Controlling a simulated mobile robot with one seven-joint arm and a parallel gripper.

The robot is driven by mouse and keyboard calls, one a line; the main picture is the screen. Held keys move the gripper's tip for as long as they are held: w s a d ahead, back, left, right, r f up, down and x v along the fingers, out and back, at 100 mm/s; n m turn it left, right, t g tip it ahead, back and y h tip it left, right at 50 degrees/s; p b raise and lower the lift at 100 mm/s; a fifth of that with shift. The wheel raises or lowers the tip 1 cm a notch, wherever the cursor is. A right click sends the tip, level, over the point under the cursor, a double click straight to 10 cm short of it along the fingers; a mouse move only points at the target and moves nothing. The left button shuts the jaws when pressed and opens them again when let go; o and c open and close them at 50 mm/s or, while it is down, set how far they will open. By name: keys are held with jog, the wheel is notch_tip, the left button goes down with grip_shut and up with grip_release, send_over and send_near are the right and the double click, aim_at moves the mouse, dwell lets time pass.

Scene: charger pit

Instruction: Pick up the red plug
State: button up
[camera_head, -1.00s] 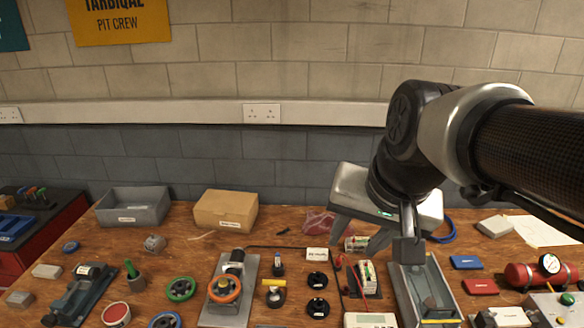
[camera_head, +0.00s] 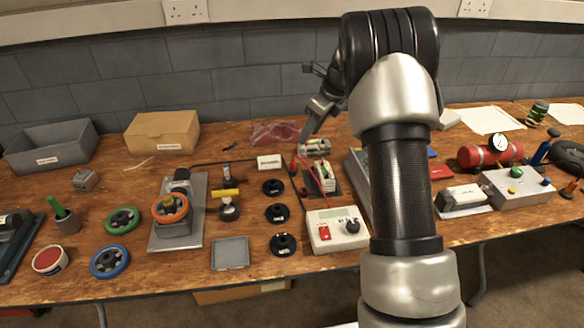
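My gripper (camera_head: 306,138) points down over the middle back of the table, seen side-on. One finger shows clearly, its tip close above the red leads and a silver pack (camera_head: 314,147); I cannot tell whether the gripper is open or shut. A thin red lead (camera_head: 295,165) runs beside a small white block (camera_head: 326,180) on a dark stand, with small red parts at the block's top. The red plug is too small to pick out surely among these. A pale charger box (camera_head: 338,229) with a screen, red switch and black knob sits in front.
A white label card (camera_head: 269,162) and several black discs (camera_head: 276,213) stand left of the charger. A valve with an orange wheel (camera_head: 169,208) stands further left. A red cylinder with a gauge (camera_head: 490,154) is at right. My arm hides part of the table right of the charger.

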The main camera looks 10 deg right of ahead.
jog(key=b, duration=0.2)
send_over(294, 162)
jog(key=s+d, duration=0.1)
jog(key=s, duration=0.1)
notch_tip(294, 162, down, 9)
jog(key=x, duration=0.3)
jog(key=b+x, duration=0.1)
jog(key=x, duration=0.1)
jog(key=shift+w+d+f, duration=0.3)
jog(key=shift+f, duration=0.05)
grip_shut()
jog(key=shift+r, duration=0.1)
notch_tip(294, 162, up, 10)
jog(key=p, duration=0.2)
